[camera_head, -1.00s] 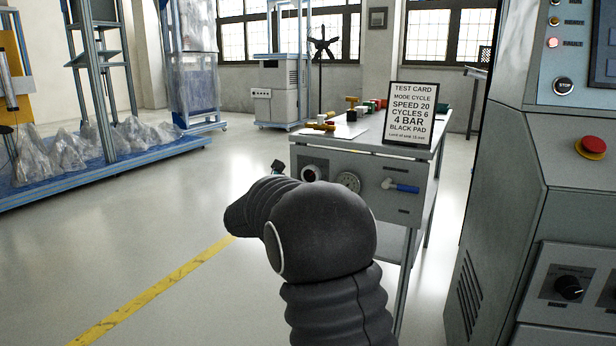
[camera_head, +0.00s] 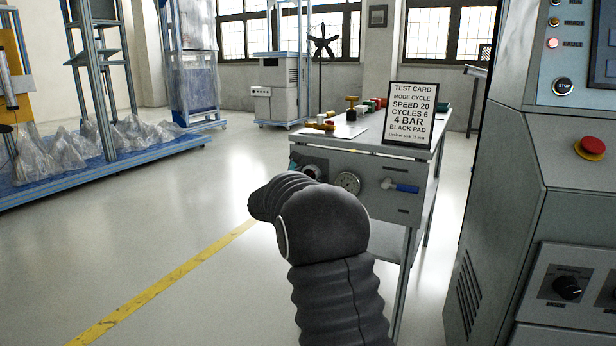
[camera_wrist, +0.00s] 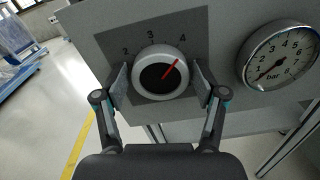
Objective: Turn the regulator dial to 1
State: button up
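The regulator dial is a round knob (camera_wrist: 161,72) with a pale rim and dark face, on a grey panel. Its red pointer aims up and right, roughly toward the 4. The 2, 3 and 4 show around it; the 1 is not visible. My gripper (camera_wrist: 161,84) has one finger on each side of the knob, with narrow gaps seeming to show, so it looks open around it. In the head view the dial (camera_head: 312,171) is partly hidden behind my arm, and the gripper is mostly hidden.
A bar gauge (camera_wrist: 278,57) sits right of the dial, its red needle pointing lower left. A blue-handled valve (camera_head: 402,187) is farther right on the bench front. A test card (camera_head: 410,113) reading 4 BAR stands on the bench top. A grey control cabinet (camera_head: 500,200) stands at right.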

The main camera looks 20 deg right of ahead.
jog(key=c, duration=0.6)
jog(key=shift+n, duration=0.3)
